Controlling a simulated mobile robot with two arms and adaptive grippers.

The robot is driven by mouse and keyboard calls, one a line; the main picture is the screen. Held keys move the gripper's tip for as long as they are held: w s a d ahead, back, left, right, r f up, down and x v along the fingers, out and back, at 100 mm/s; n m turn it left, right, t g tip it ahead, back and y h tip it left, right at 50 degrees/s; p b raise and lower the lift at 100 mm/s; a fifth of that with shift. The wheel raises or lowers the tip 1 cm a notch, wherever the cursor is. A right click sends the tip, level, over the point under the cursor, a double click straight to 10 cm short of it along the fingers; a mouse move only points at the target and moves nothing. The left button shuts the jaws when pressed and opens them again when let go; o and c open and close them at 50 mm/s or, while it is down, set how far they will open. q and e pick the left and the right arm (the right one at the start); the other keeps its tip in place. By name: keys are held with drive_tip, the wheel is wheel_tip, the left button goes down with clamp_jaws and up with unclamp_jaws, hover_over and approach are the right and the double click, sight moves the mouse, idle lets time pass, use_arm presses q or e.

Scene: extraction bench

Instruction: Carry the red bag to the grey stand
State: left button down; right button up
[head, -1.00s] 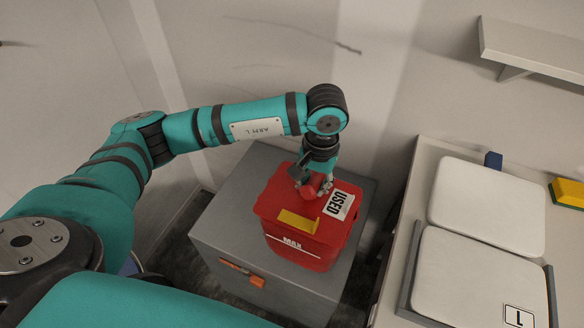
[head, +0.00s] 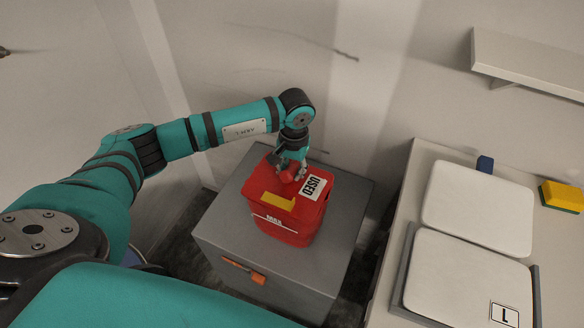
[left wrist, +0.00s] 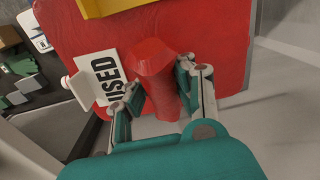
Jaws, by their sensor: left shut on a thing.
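The red bag (head: 292,225) looks like a boxy red container with a USED label, a yellow tab and a white line on its front. It is upright over the top of the grey stand (head: 340,225), a grey cabinet with an orange handle. I cannot tell for sure whether its base touches the top. My left gripper (head: 291,174) comes from above and is shut on the red knob on the bag's lid. In the left wrist view, the fingers (left wrist: 157,92) sit on both sides of the knob, and the red lid (left wrist: 215,40) fills the upper middle. My right gripper is not in view.
A pale bench (head: 393,250) stands right of the stand, with two white pads (head: 478,208), a blue block (head: 485,164) and a yellow-green sponge (head: 562,196). A wall shelf (head: 530,62) is above it. The wall is close behind the stand.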

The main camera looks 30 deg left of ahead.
use_arm(q)
drive_tip(key=c, duration=1.1)
unclamp_jaws()
drive_tip(key=shift+c, duration=0.2)
drive_tip(key=shift+r, duration=0.2)
drive_tip(key=r+b, duration=0.1)
drive_tip(key=r, duration=0.2)
drive_tip(key=r+b, duration=0.1)
drive_tip(key=r, duration=0.3)
drive_tip(key=r+b, duration=0.1)
drive_tip(key=r, duration=0.2)
drive_tip(key=shift+d+r, duration=0.2)
drive_tip(key=shift+d, duration=0.05)
drive_tip(key=shift+r, duration=0.7)
